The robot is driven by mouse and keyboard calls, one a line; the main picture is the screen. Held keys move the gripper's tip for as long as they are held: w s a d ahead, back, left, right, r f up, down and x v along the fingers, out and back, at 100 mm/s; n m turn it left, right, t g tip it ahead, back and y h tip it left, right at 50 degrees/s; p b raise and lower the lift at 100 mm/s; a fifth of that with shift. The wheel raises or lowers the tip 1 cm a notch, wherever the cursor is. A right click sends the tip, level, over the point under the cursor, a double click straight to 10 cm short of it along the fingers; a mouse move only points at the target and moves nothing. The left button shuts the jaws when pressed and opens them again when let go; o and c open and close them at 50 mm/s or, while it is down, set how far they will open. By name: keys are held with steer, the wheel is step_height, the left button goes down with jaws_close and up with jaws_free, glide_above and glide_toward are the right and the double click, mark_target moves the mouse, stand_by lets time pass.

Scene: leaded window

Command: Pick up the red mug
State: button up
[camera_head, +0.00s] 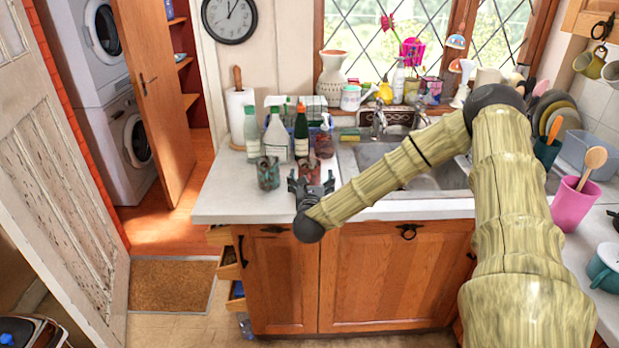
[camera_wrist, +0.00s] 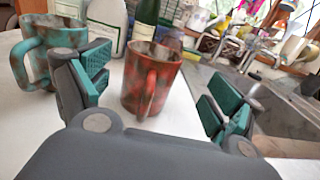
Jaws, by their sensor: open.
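The red mug (camera_wrist: 150,80) stands upright on the white counter, mottled red and dark, with its handle facing me in the wrist view. In the head view the red mug (camera_head: 308,168) shows just behind my gripper (camera_head: 311,184), partly hidden by it. In the wrist view my gripper (camera_wrist: 158,95) is open, with one finger on each side of the mug's line. The mug appears ahead of the fingertips or between them, nearer the left finger. I cannot tell whether anything touches it.
A teal mottled mug (camera_wrist: 45,60) stands left of the left finger; it also shows in the head view (camera_head: 268,174). Several bottles (camera_head: 276,135) stand behind both mugs. The metal sink (camera_head: 390,155) lies to the right. White counter (camera_head: 225,190) is clear to the left.

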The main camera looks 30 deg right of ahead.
mark_target(309, 172)
steer(key=p+x, duration=0.1)
steer(key=x, duration=0.2)
steer(key=p+x, duration=0.1)
steer(key=shift+w+a+r+p, duration=0.1)
steer(key=shift+w+a+p, duration=0.2)
steer(key=shift+w, duration=0.1)
steer(key=shift+w+d, duration=0.3)
steer(key=c, duration=1.3)
steer(key=shift+r, duration=0.1)
steer(key=shift+s+a+r+b, duration=0.75)
steer(key=shift+s+b, duration=0.35)
steer(key=shift+s, duration=1.45)
steer(key=shift+s+a+r+b, duration=0.75)
steer(key=shift+s+b, duration=0.3)
steer(key=shift+s, duration=1.45)
steer(key=shift+s+a+r+b, duration=0.8)
steer(key=shift+s+b, duration=0.3)
steer(key=shift+s, duration=1.45)
